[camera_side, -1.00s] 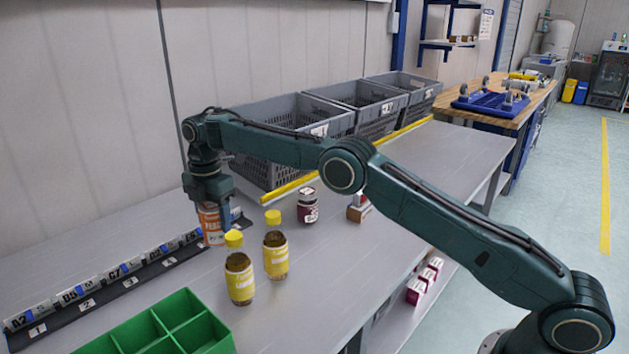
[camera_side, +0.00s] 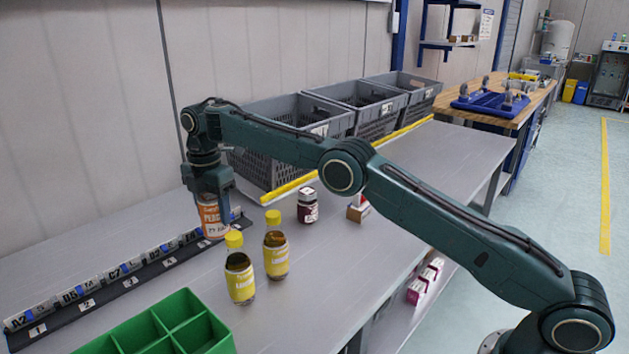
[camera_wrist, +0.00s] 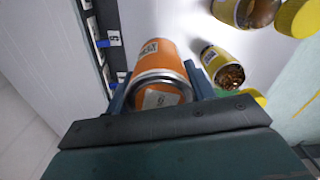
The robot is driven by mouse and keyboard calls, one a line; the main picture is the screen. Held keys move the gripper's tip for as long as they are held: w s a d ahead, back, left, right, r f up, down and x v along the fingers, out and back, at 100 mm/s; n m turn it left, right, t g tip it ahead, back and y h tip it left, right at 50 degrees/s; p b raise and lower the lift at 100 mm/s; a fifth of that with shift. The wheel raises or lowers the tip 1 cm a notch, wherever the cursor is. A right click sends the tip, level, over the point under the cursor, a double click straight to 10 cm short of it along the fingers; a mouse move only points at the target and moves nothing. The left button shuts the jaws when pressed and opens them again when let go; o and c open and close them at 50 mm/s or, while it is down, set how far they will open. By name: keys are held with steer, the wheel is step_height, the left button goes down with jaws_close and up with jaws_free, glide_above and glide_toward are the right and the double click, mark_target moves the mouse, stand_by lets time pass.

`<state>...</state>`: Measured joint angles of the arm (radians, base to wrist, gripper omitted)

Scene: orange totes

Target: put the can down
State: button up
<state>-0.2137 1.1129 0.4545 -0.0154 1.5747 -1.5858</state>
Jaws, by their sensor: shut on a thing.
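The can (camera_side: 213,219) has an orange and white label with a metal rim. My gripper (camera_side: 213,203) points down and is shut around its upper part. In the wrist view, the can (camera_wrist: 161,68) sits between the two fingers of my gripper (camera_wrist: 157,88), its lid end facing the camera. In the side view the can is upright, with its base at or close to the grey bench (camera_side: 300,285), beside the labelled strip. I cannot tell whether its base touches the bench.
Two yellow-capped bottles (camera_side: 239,275) (camera_side: 276,252) stand close to the can's right. A dark jar (camera_side: 307,206) stands behind them. The numbered strip (camera_side: 130,283) runs along the left. A green divided bin (camera_side: 175,330) is in front. Grey crates (camera_side: 290,115) line the back.

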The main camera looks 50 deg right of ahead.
steer(key=s+d+r+m, duration=0.2)
steer(key=d+m, duration=0.1)
steer(key=d, duration=0.7)
steer(key=s+d+r+m, duration=0.2)
steer(key=d, duration=0.7)
steer(key=s+d+r+m, duration=0.3)
steer(key=d, duration=0.7)
steer(key=s+d+r+m, duration=0.3)
steer(key=s+d+m, duration=0.4)
steer(key=s+d, duration=1.1)
steer(key=shift+s+a+f, duration=0.15)
steer(key=shift+f, duration=3.1)
steer(key=shift+s+a+f, duration=0.15)
steer(key=shift+a+f, duration=0.05)
steer(key=shift+f, duration=3.1)
steer(key=shift+s+a+f, duration=0.15)
steer(key=shift+f, duration=3.1)
steer(key=shift+f, duration=0.1)
steer(key=o, duration=0.8)
steer(key=shift+f, duration=0.1)
steer(key=o, duration=0.4)
